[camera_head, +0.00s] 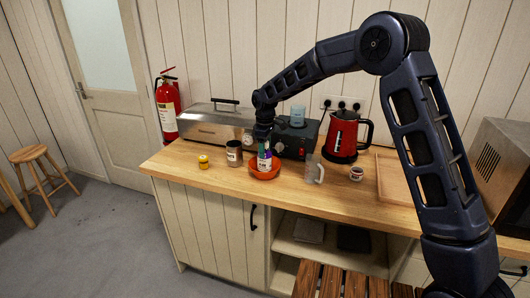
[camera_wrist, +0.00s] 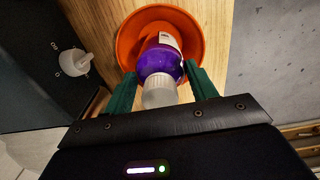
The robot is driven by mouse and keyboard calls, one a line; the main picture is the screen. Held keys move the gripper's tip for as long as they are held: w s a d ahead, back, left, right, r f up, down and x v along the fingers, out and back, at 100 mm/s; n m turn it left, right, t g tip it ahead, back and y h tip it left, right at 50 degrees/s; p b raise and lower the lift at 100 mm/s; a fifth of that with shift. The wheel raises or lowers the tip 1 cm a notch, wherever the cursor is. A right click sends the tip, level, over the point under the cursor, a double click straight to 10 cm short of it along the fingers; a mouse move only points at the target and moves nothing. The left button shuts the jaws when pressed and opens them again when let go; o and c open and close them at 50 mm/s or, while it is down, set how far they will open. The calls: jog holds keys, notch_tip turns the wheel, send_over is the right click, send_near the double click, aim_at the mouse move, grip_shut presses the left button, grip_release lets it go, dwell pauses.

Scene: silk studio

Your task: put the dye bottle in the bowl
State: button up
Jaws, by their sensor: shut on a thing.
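The dye bottle (camera_wrist: 160,67) has a purple body, a white label and a ribbed white cap. It is between the green fingers of my gripper (camera_wrist: 162,90), which is shut on it. The orange bowl (camera_wrist: 128,50) lies beneath the bottle in the wrist view, and the bottle's lower end appears within its rim. In the head view the bottle (camera_head: 264,162) stands over the orange bowl (camera_head: 265,174), with my gripper (camera_head: 263,147) at its top. I cannot tell whether the bottle touches the bowl floor.
A dark jar (camera_head: 234,154) and a small yellow jar (camera_head: 203,162) stand left of the bowl. A clear mug (camera_head: 314,170) and a small tub (camera_head: 356,174) are to the right. Behind are a steel box (camera_head: 215,122), a black appliance (camera_head: 297,139) and a red kettle (camera_head: 343,135).

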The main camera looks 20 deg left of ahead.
jog(key=shift+f, duration=0.85)
jog(key=shift+f, duration=0.15)
jog(key=o, duration=1.5)
notch_tip(320, 180, up, 12)
jog(key=shift+r, duration=0.1)
